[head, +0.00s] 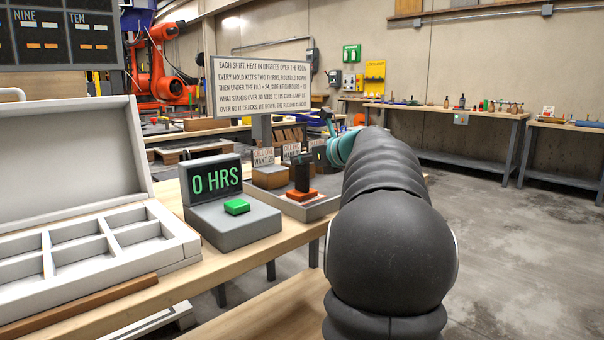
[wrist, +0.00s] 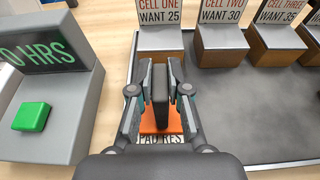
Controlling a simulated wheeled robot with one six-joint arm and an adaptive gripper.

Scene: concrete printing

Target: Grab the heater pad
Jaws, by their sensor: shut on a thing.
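The heater pad has an orange base (head: 287,197) and an upright dark handle (head: 302,173). In the wrist view its orange base (wrist: 152,126) shows behind and below the handle, just above the "PAD REST" label (wrist: 160,139). My gripper (wrist: 160,92) has a finger on each side of the dark handle and is shut on it. The pad sits at its rest on the grey tray; I cannot tell whether any gap lies beneath it. In the head view my arm hides much of the gripper.
A console (head: 230,212) reading "0 HRS" with a green button (head: 236,206) stands left of the pad. Blocks with signs, including "CELL ONE WANT 25" (wrist: 158,17), line the tray's (wrist: 255,115) back. An open compartment case (head: 95,225) lies far left.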

